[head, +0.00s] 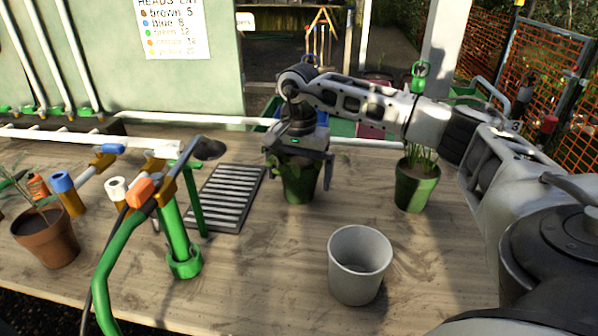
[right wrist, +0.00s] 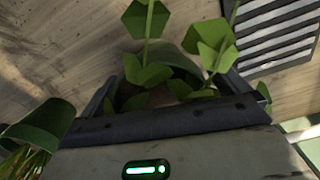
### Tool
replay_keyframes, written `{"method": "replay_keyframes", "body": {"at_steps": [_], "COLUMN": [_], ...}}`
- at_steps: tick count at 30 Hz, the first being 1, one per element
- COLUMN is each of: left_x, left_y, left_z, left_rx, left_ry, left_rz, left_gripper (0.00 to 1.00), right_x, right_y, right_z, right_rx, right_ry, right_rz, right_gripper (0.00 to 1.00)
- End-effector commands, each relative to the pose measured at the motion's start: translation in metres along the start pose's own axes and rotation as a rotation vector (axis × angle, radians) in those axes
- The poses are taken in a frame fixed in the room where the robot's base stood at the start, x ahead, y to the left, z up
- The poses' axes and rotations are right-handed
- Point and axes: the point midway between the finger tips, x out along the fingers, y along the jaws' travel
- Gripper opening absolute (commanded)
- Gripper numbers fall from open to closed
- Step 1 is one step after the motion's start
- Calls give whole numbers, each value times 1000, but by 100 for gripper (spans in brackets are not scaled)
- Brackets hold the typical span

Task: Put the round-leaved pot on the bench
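The round-leaved pot (head: 299,190) is a dark green pot with broad leaves. It appears to stand upright on the wooden bench (head: 270,275), just right of a slatted grey mat. My right gripper (head: 299,168) is over it from above, one finger on each side. The fingers look spread wider than the pot, with a gap at its right side. In the right wrist view the pot's rim (right wrist: 180,70) and leaves show between the fingers, partly hidden by the gripper body. My left gripper is not in view.
A green pot with grassy leaves (head: 416,188) stands to the right, close to my right arm. An empty grey pot (head: 360,264) stands in front. The slatted mat (head: 226,198), green tube stand (head: 184,262) and brown plant pot (head: 46,240) are left. Bench is clear around the grey pot.

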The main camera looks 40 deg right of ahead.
Motion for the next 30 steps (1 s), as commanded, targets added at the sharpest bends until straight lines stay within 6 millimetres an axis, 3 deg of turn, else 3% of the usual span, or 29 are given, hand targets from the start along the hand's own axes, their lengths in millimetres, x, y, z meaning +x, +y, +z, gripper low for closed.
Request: {"method": "replay_keyframes", "body": {"at_steps": [8, 11, 21, 30], "left_x": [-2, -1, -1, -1], "left_y": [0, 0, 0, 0], "left_z": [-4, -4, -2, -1], "left_rx": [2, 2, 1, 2], "left_ry": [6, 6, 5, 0], "left_rz": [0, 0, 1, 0], "left_gripper": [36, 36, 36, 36], "right_x": [-7, -20, -93, -123], "right_y": [0, -1, -1, -1], "right_z": [0, 0, 0, 0], "right_rx": [0, 0, -1, -1], "right_ry": [1, 2, 1, 0], "right_rz": [-2, -4, -5, -1], "right_gripper": [100, 100, 100, 100]}}
